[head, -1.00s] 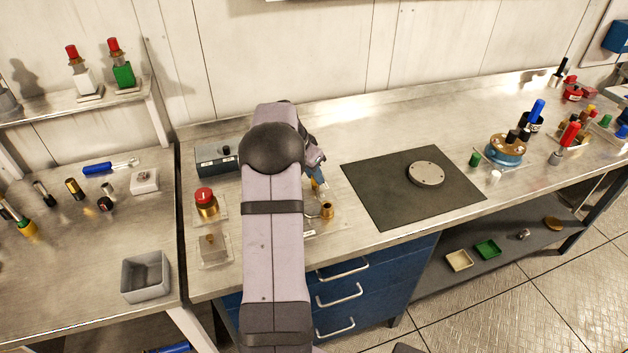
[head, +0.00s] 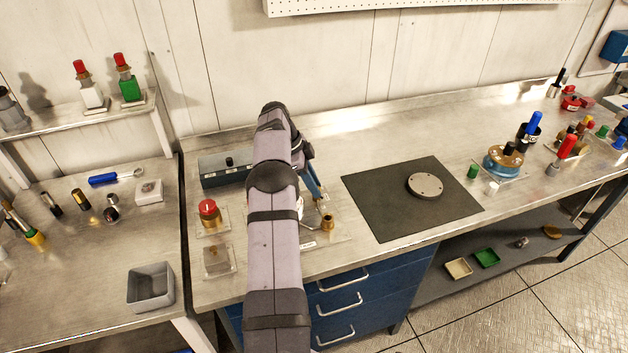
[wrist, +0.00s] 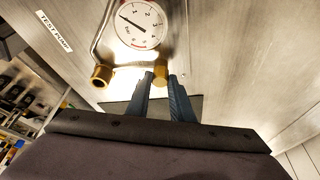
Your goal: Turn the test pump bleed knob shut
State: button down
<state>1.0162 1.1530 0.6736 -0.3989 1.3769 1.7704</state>
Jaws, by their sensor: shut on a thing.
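The test pump shows in the wrist view with its label (wrist: 54,31), a round dial gauge (wrist: 140,23), a bent pipe and a brass fitting (wrist: 102,75) on the left. The brass bleed knob (wrist: 160,74) is at the tips of my gripper (wrist: 160,80), which is shut on it, one finger on each side. In the head view my gripper's blue fingers (head: 314,182) point down over the pump's plate. The brass fitting (head: 328,222) shows to their right. My arm hides the knob and much of the pump there.
A red-topped brass piece (head: 208,212) and a grey box (head: 222,171) stand left of my arm. A dark mat (head: 385,205) with a metal disc (head: 425,186) lies to the right. Blue drawers (head: 335,285) are below the bench front.

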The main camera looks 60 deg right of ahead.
jog(key=shift+m+p, duration=0.3)
jog(key=shift+m, duration=0.1)
jog(key=c, duration=1.6)
grip_release()
jog(key=shift+o, duration=0.2)
jog(key=shift+r, duration=0.1)
jog(key=p+v, duration=0.3)
jog(key=v, duration=0.4)
jog(key=shift+d+r, duration=0.1)
